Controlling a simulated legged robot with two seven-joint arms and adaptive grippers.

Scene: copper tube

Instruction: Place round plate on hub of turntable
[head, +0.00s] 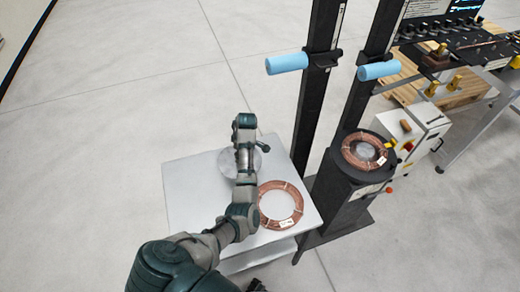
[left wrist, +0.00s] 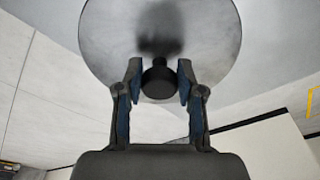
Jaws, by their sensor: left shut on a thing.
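The round plate (head: 224,165) is a grey metal disc over the far part of the white table, partly hidden by my left arm. In the left wrist view the plate (left wrist: 110,35) fills the top, with a black knob (left wrist: 158,82) at its middle. My left gripper (left wrist: 159,72) is shut on this knob, one finger on each side. I cannot tell whether the plate touches the table. The black turntable (head: 342,180) stands right of the table, carrying a copper tube coil around its grey hub (head: 366,150). My right gripper does not show.
A second copper coil (head: 291,218) lies on the white table (head: 190,215), right of my left arm. Black posts with blue handles (head: 287,63) rise behind the table and turntable. A white control box (head: 428,130) and a workbench stand at the right. The floor at left is clear.

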